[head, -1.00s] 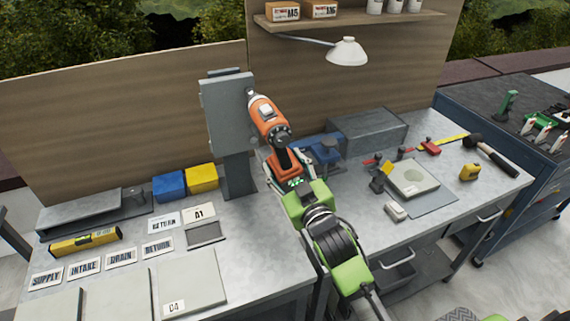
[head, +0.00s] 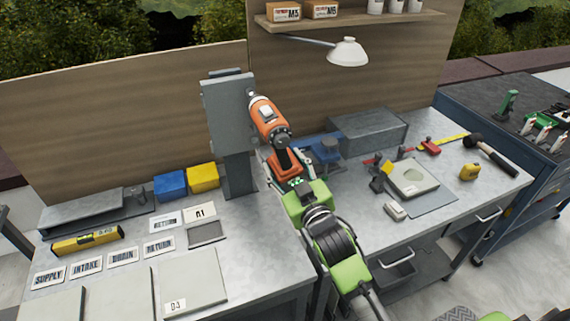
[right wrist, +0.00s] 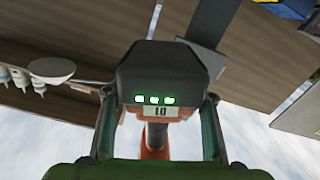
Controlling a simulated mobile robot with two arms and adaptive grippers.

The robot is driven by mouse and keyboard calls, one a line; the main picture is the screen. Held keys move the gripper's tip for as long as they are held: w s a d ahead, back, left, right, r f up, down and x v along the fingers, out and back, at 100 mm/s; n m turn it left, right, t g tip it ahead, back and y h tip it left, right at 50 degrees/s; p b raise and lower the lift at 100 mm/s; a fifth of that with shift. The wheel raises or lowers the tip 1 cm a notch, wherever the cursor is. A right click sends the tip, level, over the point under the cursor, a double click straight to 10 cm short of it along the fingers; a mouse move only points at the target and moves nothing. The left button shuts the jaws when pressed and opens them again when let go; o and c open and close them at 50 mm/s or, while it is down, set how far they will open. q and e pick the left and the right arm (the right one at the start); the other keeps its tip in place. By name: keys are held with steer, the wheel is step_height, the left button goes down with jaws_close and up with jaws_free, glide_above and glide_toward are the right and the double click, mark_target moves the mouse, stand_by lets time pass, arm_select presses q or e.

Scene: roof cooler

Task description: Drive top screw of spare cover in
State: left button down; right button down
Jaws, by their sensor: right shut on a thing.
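The spare cover looks to be the grey upright panel (head: 228,112) on a grey post at the back of the bench. An orange and black power driver (head: 268,120) points up and left, its nose at the panel's upper right edge. I cannot tell whether the bit touches a screw; the screw itself is not visible. My right gripper (head: 287,178) is shut on the driver near its base. In the right wrist view the driver's dark battery base (right wrist: 168,75) with lit green lights sits between the fingers. My left gripper is not in view.
A blue box (head: 170,186) and a yellow box (head: 203,177) stand left of the post. A white lamp (head: 347,51) hangs at the back. A grey block (head: 368,130), a hammer (head: 490,155) and a tape measure (head: 469,172) lie right. Label plates cover the left bench.

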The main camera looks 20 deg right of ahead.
mark_target(292, 175)
steer(key=shift+w+r, duration=0.1)
steer(key=shift+r, duration=0.25)
steer(key=shift+p, duration=0.3)
steer(key=shift+s+f, duration=0.1)
steer(key=shift+s, duration=0.5)
steer(key=shift+s+d+p, duration=0.1)
steer(key=shift+s+p, duration=0.9)
steer(key=shift+s, duration=1.85)
